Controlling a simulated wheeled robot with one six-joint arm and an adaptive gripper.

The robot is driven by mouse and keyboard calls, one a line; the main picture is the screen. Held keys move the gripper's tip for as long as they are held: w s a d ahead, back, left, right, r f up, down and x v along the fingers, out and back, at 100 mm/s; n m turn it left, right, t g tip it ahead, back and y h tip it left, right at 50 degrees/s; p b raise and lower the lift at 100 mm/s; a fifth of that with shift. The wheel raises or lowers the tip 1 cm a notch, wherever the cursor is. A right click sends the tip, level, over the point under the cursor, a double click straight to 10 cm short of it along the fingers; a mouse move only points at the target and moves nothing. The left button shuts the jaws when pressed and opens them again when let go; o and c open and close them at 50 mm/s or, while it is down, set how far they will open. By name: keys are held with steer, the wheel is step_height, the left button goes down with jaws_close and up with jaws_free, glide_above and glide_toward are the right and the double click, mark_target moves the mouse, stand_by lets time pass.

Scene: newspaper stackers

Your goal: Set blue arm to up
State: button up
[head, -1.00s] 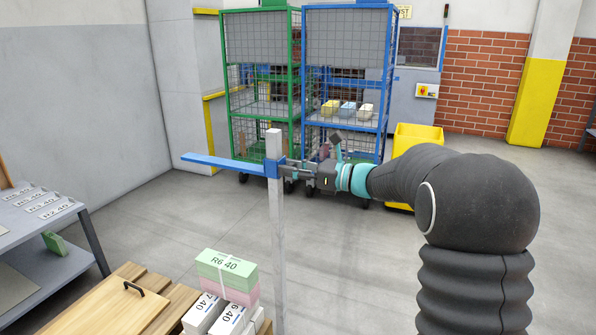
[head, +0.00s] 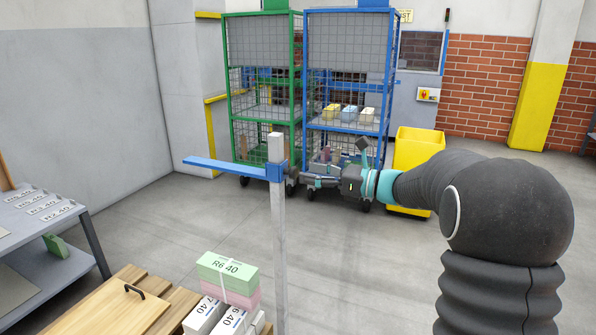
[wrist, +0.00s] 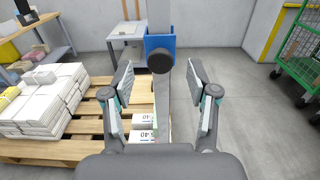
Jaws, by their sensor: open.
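The blue arm (head: 225,168) sticks out to the left, about level, from the upper part of a grey post (head: 278,235) in the head view. A blue bracket (head: 276,172) joins it to the post. In the wrist view the bracket (wrist: 160,42) shows with a round black knob (wrist: 160,62) on its front; the arm itself is hidden behind it. My gripper (head: 308,180) is just right of the bracket in the head view. In the wrist view my gripper (wrist: 159,82) is open and empty, its fingers either side of the knob's line and apart from it.
Bundled papers (head: 228,268) lie on a wooden pallet near the post's foot. A green cage trolley (head: 228,60) and a blue cage trolley (head: 390,70) stand behind, beside a yellow bin (head: 418,148). A grey table (head: 75,230) is at left. Floor between is clear.

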steer(key=v, duration=0.6)
steer(key=shift+s, duration=0.1)
steer(key=s+f+n+g+h, duration=0.5)
steer(key=s+f+n+h, duration=0.3)
steer(key=s+f+n, duration=0.45)
steer(key=s+d+n+t+h, duration=0.1)
steer(key=s+n+h, duration=0.3)
steer(key=s, duration=0.7)
steer(key=s+d+r+n+t+h, duration=0.1)
steer(key=s+n+h, duration=0.3)
steer(key=s, duration=0.7)
steer(key=d+n, duration=0.1)
steer(key=n, duration=0.1)
steer(key=shift+n+t, duration=0.35)
steer(key=shift+t, duration=0.05)
